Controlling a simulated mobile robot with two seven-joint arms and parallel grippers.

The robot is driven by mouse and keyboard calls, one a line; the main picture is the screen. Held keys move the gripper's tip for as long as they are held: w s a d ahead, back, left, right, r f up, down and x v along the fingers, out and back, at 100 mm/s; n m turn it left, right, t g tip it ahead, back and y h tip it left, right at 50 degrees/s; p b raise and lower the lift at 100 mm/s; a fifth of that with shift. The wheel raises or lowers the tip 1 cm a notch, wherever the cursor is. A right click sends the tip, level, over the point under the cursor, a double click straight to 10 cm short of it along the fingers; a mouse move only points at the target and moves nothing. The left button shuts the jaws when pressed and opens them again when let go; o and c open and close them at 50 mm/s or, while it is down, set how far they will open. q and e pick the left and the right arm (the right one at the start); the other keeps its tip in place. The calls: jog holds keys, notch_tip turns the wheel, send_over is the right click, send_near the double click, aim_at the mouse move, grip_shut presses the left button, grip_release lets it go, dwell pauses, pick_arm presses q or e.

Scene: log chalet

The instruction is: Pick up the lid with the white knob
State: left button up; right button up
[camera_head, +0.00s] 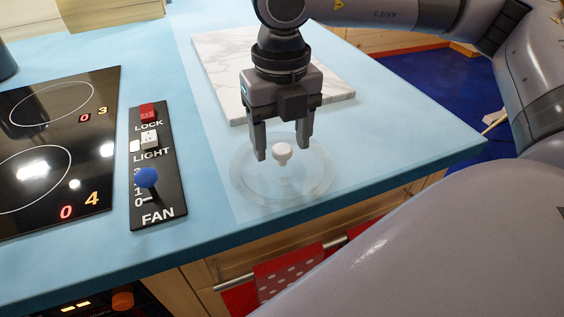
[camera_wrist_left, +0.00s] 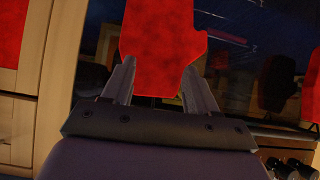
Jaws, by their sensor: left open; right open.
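The glass lid (camera_head: 245,190) is clear and round and lies flat on the blue counter near its front edge. Its white knob (camera_head: 282,153) stands up from the middle. My right gripper (camera_head: 282,152) points down over the lid, open, with one finger on each side of the knob in the picture. I cannot tell whether the fingertips are level with the knob or a little above it; no grip shows. My left gripper (camera_wrist_left: 160,66) shows only in the left wrist view, open, with a red object (camera_wrist_left: 158,45) beyond or between its fingers.
A white marble board (camera_head: 210,60) lies behind the lid. Left of it are a fan control panel (camera_head: 165,190) with a blue knob (camera_head: 146,177) and a black cooktop (camera_head: 90,150). A red dotted towel (camera_head: 290,275) hangs on a rail below the counter edge.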

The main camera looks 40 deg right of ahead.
jog(key=shift+f, duration=0.4)
grip_shut()
jog(key=shift+r, duration=0.15)
